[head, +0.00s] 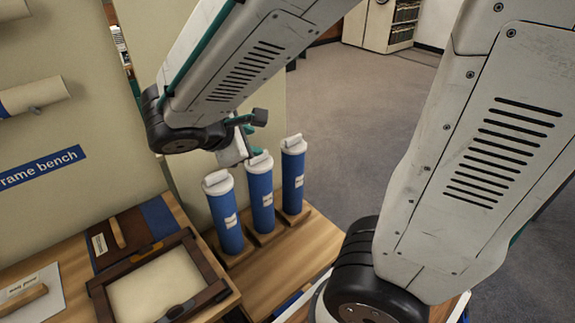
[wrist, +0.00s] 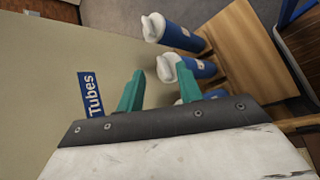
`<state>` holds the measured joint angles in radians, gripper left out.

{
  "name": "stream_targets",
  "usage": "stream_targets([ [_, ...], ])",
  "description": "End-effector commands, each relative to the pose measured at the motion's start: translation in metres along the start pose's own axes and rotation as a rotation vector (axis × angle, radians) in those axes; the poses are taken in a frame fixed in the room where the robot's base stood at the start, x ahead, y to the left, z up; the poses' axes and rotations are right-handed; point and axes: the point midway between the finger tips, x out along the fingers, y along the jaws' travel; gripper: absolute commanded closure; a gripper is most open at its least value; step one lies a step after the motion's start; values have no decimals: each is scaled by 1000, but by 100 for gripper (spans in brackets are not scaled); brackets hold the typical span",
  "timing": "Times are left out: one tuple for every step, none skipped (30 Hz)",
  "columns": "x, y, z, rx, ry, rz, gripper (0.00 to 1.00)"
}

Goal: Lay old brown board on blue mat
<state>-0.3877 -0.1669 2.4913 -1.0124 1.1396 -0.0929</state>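The brown board (head: 132,225) lies flat at the back of the bench, with a light wooden bar and a white label on it. The blue mat (head: 159,214) shows as a strip along its right side. My gripper (wrist: 158,69) is off to the right of both, up by the blue tubes. Its green fingers are spread apart. The white cap of the middle tube (wrist: 165,67) shows between them in the wrist view. I cannot tell whether it is within their reach. My arm hides part of the gripper in the head view.
Three blue tubes (head: 262,201) with white caps stand in a wooden rack. A dark wooden frame (head: 206,262) around a cream sheet sits in front of the brown board. A white sheet with a wooden bar (head: 22,300) lies at left. A panel (head: 75,110) rises behind the bench.

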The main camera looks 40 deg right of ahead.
Motion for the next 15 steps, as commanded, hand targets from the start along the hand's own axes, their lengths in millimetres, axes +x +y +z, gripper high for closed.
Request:
stream_targets([
  [-1,-10,26,133,6,-91,64],
  [-3,-18,38,207,12,-149,64],
  [-7,-30,51,306,24,-227,64],
  [-10,-38,60,379,34,-284,64],
  [-15,-46,68,452,46,-340,64],
  [-22,-57,76,546,65,-413,64],
  [-27,-65,81,614,81,-466,64],
  [-33,-72,85,677,98,-516,64],
  [-41,-80,89,754,123,-576,64],
  [-48,-85,91,807,141,-619,64],
  [-54,-89,92,854,160,-658,64],
  [-62,-94,94,911,184,-704,64],
  [-67,-97,94,946,200,-733,64],
  [-71,-99,94,977,215,-759,64],
  [-77,-102,94,1010,233,-788,64],
])
